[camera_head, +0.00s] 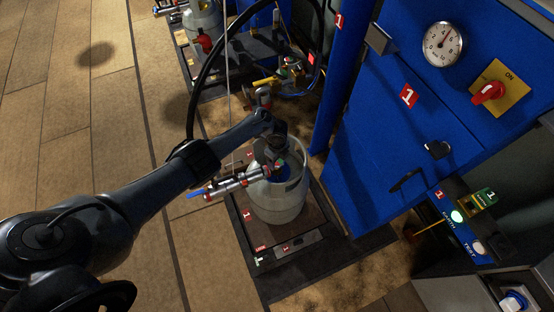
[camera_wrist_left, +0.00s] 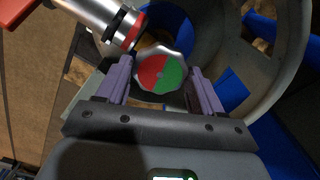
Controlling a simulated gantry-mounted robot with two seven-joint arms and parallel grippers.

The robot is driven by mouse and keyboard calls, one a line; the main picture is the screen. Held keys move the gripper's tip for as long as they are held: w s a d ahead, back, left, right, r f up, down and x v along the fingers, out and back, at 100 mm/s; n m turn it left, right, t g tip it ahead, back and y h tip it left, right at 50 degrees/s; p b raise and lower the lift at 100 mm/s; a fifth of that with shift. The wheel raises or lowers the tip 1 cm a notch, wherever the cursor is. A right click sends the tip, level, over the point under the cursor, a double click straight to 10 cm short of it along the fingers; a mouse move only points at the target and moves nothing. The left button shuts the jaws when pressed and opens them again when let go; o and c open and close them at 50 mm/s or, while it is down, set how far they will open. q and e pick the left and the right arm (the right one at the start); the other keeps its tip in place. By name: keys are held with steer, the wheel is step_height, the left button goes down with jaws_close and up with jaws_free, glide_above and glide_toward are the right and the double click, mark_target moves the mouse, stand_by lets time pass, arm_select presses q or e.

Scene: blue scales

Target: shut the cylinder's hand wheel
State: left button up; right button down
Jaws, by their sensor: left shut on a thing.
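The grey gas cylinder (camera_head: 278,205) stands upright on a low scale platform in the head view. Its hand wheel (camera_wrist_left: 160,71) has a silver scalloped rim and a face half red, half green; red is on the left and green on the right in the left wrist view. My left gripper (camera_head: 274,158) reaches down inside the cylinder's collar. Its two purple fingers lie on either side of the wheel in the left wrist view (camera_wrist_left: 161,82), shut on it. The wheel is mostly hidden in the head view. My right gripper is not in view.
A silver coupling with a blue lever (camera_head: 196,193) sticks out left of the cylinder, close to my left wrist. The scale platform (camera_head: 237,222) is below. A blue cabinet (camera_head: 375,140) with a gauge (camera_head: 442,44) and red knob (camera_head: 488,92) stands right. Another cylinder (camera_head: 203,22) stands behind.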

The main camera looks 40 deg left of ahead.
arm_select(q)
steer(key=shift+m+b, duration=0.3)
steer(key=shift+m, duration=0.7)
steer(key=o, duration=1)
steer(key=shift+o, duration=0.2)
steer(key=shift+r, duration=0.1)
steer(key=shift+r, duration=0.25)
step_height(320, 180, up, 10)
steer(key=p, duration=0.5)
steer(key=shift+p, duration=0.4)
